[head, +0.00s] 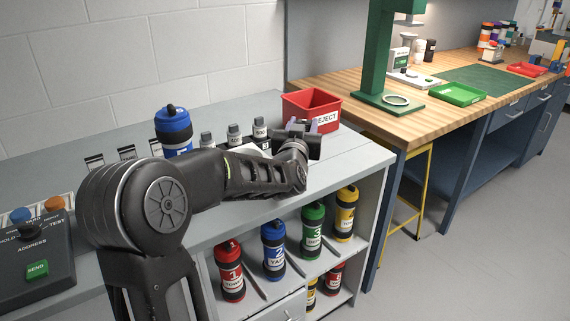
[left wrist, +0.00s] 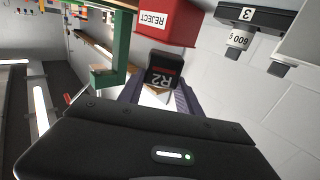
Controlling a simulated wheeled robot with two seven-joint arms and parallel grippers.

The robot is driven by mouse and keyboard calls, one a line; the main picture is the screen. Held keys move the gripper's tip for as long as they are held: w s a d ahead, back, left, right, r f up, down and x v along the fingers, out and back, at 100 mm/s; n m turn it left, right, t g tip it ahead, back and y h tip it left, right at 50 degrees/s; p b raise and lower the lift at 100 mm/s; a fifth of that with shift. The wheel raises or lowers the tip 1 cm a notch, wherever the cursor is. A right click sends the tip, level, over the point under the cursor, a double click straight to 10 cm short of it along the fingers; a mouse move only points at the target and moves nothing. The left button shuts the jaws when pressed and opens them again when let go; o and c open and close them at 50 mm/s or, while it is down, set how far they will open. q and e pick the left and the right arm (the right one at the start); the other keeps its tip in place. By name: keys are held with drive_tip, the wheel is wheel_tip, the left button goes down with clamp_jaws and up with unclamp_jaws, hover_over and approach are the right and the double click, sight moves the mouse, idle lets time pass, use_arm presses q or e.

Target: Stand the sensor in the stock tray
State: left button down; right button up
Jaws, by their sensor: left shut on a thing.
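My left gripper (head: 308,126) is over the right end of the grey bench top, in front of the red reject bin. In the left wrist view its fingers (left wrist: 158,95) close around a dark block marked R2 (left wrist: 165,68) with a pale part below; I cannot tell if this is the sensor. Small grey-capped sensors (head: 235,134) stand upright in a row left of the gripper; one marked 600 (left wrist: 240,38) shows beside a black label 3 (left wrist: 248,14). The stock tray's outline is unclear behind my arm. My right gripper is out of view.
The red reject bin (head: 312,107) stands close behind the gripper. A blue tube carrier (head: 173,128) stands left of the sensors. Numbered carriers, such as the green one (head: 312,225), fill the shelf below. A control box (head: 38,255) is at left; the wooden bench (head: 350,112) is beyond.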

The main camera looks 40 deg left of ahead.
use_arm(q)
wheel_tip(320, 180, down, 6)
drive_tip(key=shift+f+b, duration=0.1)
drive_tip(key=shift+b, duration=0.25)
drive_tip(key=shift+f, duration=1.85)
drive_tip(key=shift+f+b, duration=0.2)
drive_tip(key=shift+b, duration=0.2)
drive_tip(key=c, duration=0.8)
unclamp_jaws()
drive_tip(key=shift+r, duration=0.1)
